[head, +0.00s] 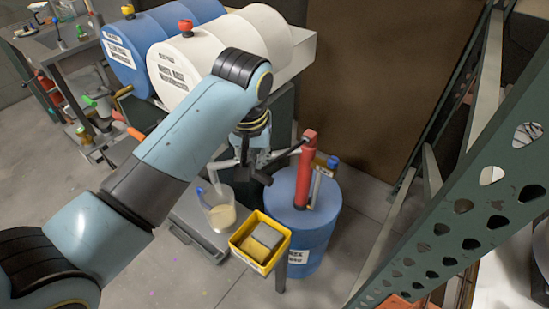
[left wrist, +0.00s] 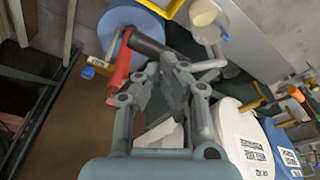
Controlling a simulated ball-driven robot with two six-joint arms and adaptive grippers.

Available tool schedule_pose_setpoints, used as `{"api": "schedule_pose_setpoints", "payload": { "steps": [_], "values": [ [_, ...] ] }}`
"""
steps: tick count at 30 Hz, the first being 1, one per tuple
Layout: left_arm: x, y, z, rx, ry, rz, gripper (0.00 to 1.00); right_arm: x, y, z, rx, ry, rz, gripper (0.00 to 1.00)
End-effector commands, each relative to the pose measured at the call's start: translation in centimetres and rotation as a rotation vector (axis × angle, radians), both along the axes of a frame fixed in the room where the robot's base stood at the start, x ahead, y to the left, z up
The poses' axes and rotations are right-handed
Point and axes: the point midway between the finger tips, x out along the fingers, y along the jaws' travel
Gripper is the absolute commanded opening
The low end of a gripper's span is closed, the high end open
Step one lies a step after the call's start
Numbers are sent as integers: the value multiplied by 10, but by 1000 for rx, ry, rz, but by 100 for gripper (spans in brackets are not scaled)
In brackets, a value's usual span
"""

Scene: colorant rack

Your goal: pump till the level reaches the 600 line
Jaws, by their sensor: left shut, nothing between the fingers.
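A red pump (head: 307,170) stands upright on a blue drum (head: 318,225); the red pump (left wrist: 121,70) also shows in the left wrist view. Its dark handle (head: 290,153) sticks out toward my left gripper (head: 262,176). That gripper's fingers (left wrist: 174,88) are shut and empty, close beside the dark handle grip (left wrist: 146,42); I cannot tell whether they touch it. A clear jug (head: 222,214) with a blue mark on its rim stands left of the drum, with pale liquid in its lower part. Its scale lines are too small to read. My right gripper is out of view.
The jug rests on a grey platform (head: 190,217). A white drum (head: 172,75) and another blue drum (head: 118,52) lie behind my left arm. A green perforated rack post (head: 480,175) borders the right.

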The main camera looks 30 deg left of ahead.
Motion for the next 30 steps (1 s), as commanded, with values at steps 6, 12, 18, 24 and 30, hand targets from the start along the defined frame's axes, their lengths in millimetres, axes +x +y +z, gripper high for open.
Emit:
{"api": "schedule_pose_setpoints", "payload": {
  "steps": [6, 12, 18, 24, 30],
  "values": [
    [-1, 0, -18, 0, 2, 0, 0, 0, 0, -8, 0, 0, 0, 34],
    [0, 0, -32, 0, 1, 0, 0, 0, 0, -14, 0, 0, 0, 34],
    [0, 0, -46, 0, 0, 0, 0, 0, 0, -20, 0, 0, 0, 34],
    [0, 0, -60, 0, 0, 0, 0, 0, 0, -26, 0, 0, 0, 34],
    [0, 0, -74, 0, 1, 0, 0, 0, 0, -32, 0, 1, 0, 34]
  ]
}}
